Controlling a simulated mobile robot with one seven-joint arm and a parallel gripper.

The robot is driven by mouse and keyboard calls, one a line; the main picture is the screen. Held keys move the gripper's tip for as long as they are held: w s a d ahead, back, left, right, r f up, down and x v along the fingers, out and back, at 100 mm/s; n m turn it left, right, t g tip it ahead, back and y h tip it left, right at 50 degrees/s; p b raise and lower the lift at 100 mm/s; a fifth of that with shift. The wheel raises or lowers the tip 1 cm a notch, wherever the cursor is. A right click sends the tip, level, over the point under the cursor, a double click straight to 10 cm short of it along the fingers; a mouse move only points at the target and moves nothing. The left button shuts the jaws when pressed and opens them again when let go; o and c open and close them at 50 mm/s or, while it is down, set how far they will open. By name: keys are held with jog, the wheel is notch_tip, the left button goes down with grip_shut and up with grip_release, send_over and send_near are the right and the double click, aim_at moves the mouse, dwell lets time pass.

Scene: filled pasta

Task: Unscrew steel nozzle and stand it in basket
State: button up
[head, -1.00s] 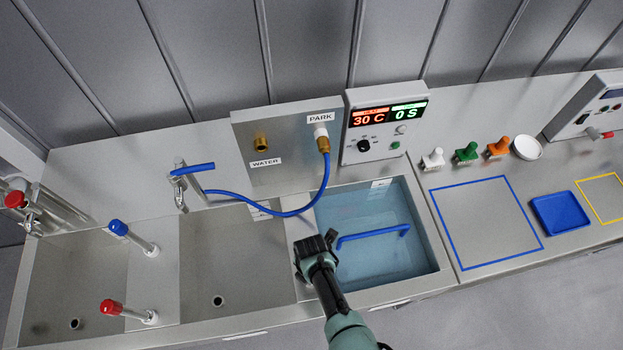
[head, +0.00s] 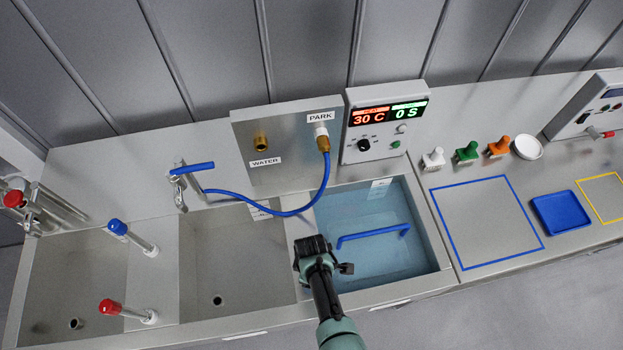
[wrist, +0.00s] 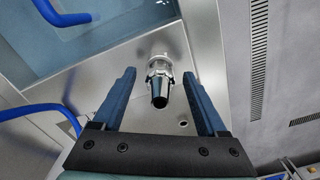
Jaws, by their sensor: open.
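In the wrist view, a small clear-and-steel piece with a black conical tip (wrist: 159,92), perhaps the steel nozzle, shows between the fingers of my gripper (wrist: 159,73). The fingers are apart and clear of it on both sides. In the head view, my gripper (head: 318,247) is over the divider beside the water bath and hides this piece. A blue bar handle (head: 373,236) shows across the water bath; it also shows in the wrist view (wrist: 62,15). I cannot make out a basket body under it.
The water-filled bath (head: 408,262) is to the right of my gripper, an empty basin (head: 222,245) to the left. A blue hose (head: 285,213) hangs from the PARK fitting (head: 323,143). A brass WATER fitting (head: 261,142) is beside it. A blue-outlined square (head: 485,222) lies empty.

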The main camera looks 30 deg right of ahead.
jog(key=m, duration=1.2)
jog(key=shift+m+b, duration=0.4)
jog(key=shift+c, duration=0.2)
grip_shut()
jog(key=n, duration=1.1)
jog(key=shift+n, duration=0.3)
